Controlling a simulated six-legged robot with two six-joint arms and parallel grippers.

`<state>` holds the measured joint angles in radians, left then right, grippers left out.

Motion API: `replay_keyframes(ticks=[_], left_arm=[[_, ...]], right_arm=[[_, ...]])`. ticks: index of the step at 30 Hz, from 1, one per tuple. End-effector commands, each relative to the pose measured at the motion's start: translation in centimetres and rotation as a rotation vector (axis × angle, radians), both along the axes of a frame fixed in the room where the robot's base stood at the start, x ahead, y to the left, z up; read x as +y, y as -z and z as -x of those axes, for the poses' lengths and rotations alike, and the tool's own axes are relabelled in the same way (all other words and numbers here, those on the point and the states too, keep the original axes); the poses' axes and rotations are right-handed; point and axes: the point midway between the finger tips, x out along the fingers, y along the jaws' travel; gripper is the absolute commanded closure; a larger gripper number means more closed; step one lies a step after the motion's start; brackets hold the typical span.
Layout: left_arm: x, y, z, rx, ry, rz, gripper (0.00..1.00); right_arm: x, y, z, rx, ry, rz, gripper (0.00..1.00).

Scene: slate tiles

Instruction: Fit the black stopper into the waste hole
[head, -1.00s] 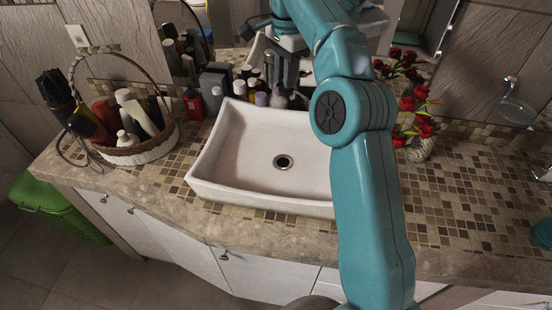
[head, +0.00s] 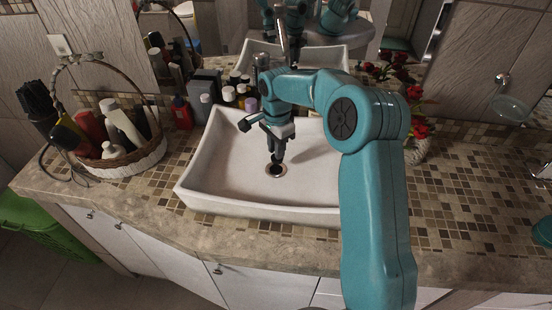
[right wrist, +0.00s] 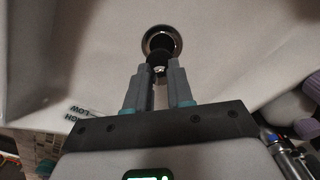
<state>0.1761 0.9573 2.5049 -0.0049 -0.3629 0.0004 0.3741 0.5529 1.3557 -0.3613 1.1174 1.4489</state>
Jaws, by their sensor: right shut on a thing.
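The waste hole (head: 277,171) is a round opening with a metal rim in the floor of the white basin (head: 215,178). In the right wrist view its rim (right wrist: 176,33) shows just beyond my fingertips. My right gripper (head: 277,158) points down into the basin, right above the hole. In the right wrist view my right gripper (right wrist: 164,72) is shut on the black stopper (right wrist: 156,58), a small dark piece at the fingertips. The stopper overlaps the dark hole in that view. I cannot tell whether it touches the rim or is inside. My left gripper is out of view.
A wicker basket (head: 135,163) with bottles stands at the left of the tiled counter. Red flowers (head: 418,127) stand at the right. The mosaic counter farther right (head: 470,165) is mostly clear.

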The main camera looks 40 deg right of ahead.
Motion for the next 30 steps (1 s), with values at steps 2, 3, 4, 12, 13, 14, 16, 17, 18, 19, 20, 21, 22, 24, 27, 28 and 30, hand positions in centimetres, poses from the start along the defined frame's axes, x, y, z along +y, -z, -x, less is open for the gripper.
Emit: replay_keyframes(ticks=[2,3,4,12,13,14,16,17,18,19,20,21,22,24,27,28,30], left_arm=[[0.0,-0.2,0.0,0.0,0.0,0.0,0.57],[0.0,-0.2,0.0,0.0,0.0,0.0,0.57],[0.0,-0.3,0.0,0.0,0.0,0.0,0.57],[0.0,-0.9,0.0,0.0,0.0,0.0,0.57],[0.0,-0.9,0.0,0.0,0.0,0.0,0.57],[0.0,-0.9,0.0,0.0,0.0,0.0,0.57],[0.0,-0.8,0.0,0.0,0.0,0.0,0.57],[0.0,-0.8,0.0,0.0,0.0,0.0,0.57],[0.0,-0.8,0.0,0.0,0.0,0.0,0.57],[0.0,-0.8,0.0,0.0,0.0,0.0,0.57],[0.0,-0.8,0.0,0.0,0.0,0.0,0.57],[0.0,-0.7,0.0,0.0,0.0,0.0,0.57],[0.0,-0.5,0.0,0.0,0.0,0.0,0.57],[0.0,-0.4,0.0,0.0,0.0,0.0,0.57],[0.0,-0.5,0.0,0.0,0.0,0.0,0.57],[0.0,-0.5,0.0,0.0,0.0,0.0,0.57],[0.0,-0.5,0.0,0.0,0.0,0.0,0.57]], right_arm=[[0.0,0.8,-0.1,0.002,0.0,0.0,1.0],[0.0,1.1,-0.1,0.002,0.0,0.001,1.0],[0.0,1.4,-0.1,0.003,0.0,0.001,1.0],[0.0,5.1,-0.2,0.003,-0.001,0.0,1.0],[0.0,5.3,-0.2,0.001,-0.001,0.0,1.0],[0.0,5.3,-0.2,0.0,-0.001,0.001,1.0],[0.0,5.4,-0.3,0.0,-0.001,0.001,1.0],[0.0,5.4,-0.3,0.0,-0.001,0.001,1.0],[0.0,5.4,-0.2,0.0,-0.001,0.001,1.0],[0.0,5.3,-0.2,0.0,-0.001,0.001,1.0],[0.0,5.4,-0.2,0.0,-0.001,0.001,1.0],[0.0,5.5,-0.2,0.0,-0.001,0.001,1.0],[0.0,5.6,-0.2,0.001,-0.001,0.001,1.0],[0.0,5.7,-0.2,0.0,-0.001,0.001,0.75],[0.0,5.6,-0.2,0.001,-0.001,0.001,0.53],[0.0,5.6,-0.2,0.001,-0.001,0.001,0.53],[0.0,5.6,-0.2,0.001,-0.001,0.001,0.53]])
